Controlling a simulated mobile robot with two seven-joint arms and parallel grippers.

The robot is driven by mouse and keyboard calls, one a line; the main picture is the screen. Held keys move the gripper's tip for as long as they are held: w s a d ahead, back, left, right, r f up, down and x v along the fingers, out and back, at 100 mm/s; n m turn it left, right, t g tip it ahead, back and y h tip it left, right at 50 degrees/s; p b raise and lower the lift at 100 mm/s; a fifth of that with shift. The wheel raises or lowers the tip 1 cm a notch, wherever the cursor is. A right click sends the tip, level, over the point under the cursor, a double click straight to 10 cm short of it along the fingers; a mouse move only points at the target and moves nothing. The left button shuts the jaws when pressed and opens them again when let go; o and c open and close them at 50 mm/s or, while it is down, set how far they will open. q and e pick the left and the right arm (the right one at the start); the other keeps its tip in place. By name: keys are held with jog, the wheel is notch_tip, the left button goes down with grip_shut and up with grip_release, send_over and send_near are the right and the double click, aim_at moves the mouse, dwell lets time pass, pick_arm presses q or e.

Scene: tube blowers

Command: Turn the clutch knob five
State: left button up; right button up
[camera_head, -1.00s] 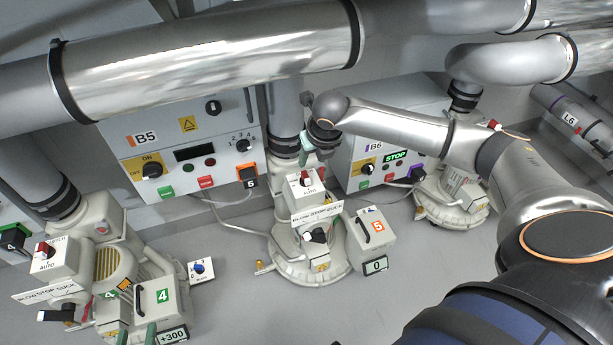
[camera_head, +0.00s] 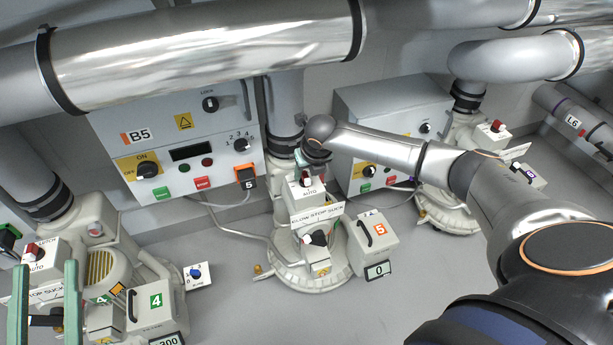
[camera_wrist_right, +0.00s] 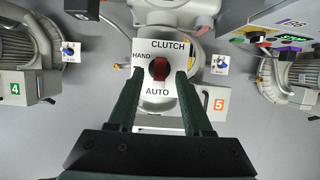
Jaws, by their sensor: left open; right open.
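The clutch knob of unit five is red and sits on a white box marked CLUTCH, HAND and AUTO. It shows in the right wrist view (camera_wrist_right: 159,69) and, small, in the head view (camera_head: 305,179). My right gripper (camera_wrist_right: 158,74) is open, its dark green fingertips on either side of the knob. I cannot tell whether they touch it. In the head view my right gripper (camera_head: 302,158) is just above the box, partly hidden by its own wrist. My left gripper (camera_head: 46,265) is open and empty at the lower left, in front of unit four.
Control box B5 (camera_head: 130,170) stands behind unit five, with box B6 (camera_head: 350,120) to its right. A large pipe (camera_head: 200,50) crosses above. The grey case marked 5 (camera_head: 372,245) stands right of the blower. Unit four's case (camera_head: 150,305) is at the lower left.

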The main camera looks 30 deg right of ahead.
pick_arm(q)
jog(key=shift+s+d+r+m+t+h, duration=0.15)
jog(key=shift+s+r+m+h, duration=0.15)
jog(key=shift+r, duration=0.25)
jog(key=shift+s+a+r+m+t+h, duration=0.1)
jog(key=shift+s+r+m+h, duration=0.15)
jog(key=shift+r+h, duration=0.25)
jog(key=shift+s+d+r+m+t+h, duration=0.15)
jog(key=shift+s+r+m+h, duration=0.15)
jog(key=shift+r, duration=0.25)
pick_arm(e)
jog(key=shift+w+f, duration=0.25)
jog(key=shift+f, duration=0.45)
grip_shut()
jog(key=shift+d, duration=0.1)
